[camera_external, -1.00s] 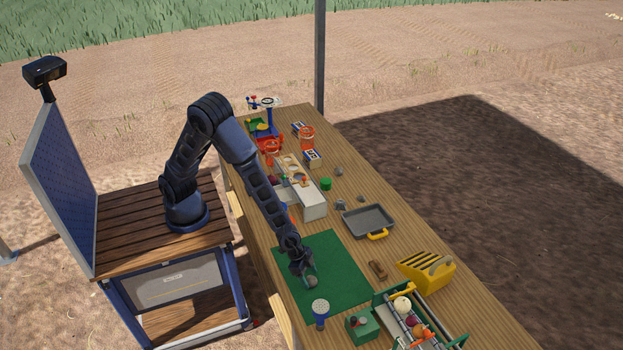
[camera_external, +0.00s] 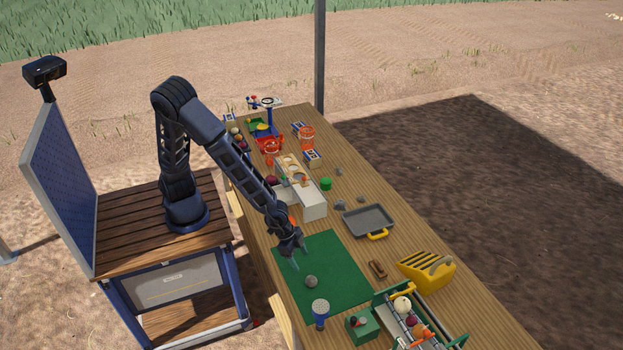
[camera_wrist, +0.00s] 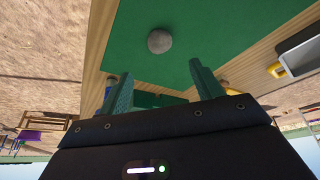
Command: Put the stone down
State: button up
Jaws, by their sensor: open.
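A round grey stone (camera_external: 311,282) rests on the green mat (camera_external: 345,262) on the wooden table. In the wrist view the stone (camera_wrist: 160,41) sits on the mat (camera_wrist: 190,20), ahead of the fingers and apart from them. My gripper (camera_external: 294,263) is open and empty, above the mat's left edge and up from the stone in the outside view. Its two green fingers (camera_wrist: 157,90) stand wide apart in the wrist view, with nothing between them.
A white holder (camera_external: 310,203) stands behind.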

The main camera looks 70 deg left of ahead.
jog(key=w+a+r+n, duration=0.2)
jog(key=a+r, duration=0.8)
jog(key=a, duration=0.3)
jog(key=w+a+r+n, duration=0.2)
jog(key=a+r, duration=0.7)
jog(key=a, duration=0.4)
jog(key=s+a+r+n+y, duration=0.1)
jog(key=s+a+r, duration=0.2)
jog(key=s+a, duration=0.2)
jog(key=s+a+r+n+t+y, duration=0.1)
jog(key=s+a, duration=0.4)
jog(key=a, duration=0.5)
jog(key=s+a+r+n+y, duration=0.1)
jog(key=s+a+r+n, duration=0.2)
jog(key=a, duration=0.5)
jog(key=s+r, duration=0.1)
jog(key=s, duration=0.1)
jog(key=shift+s+r, duration=0.3)
jog(key=shift+r, duration=0.05)
jog(key=shift+a, duration=0.1)
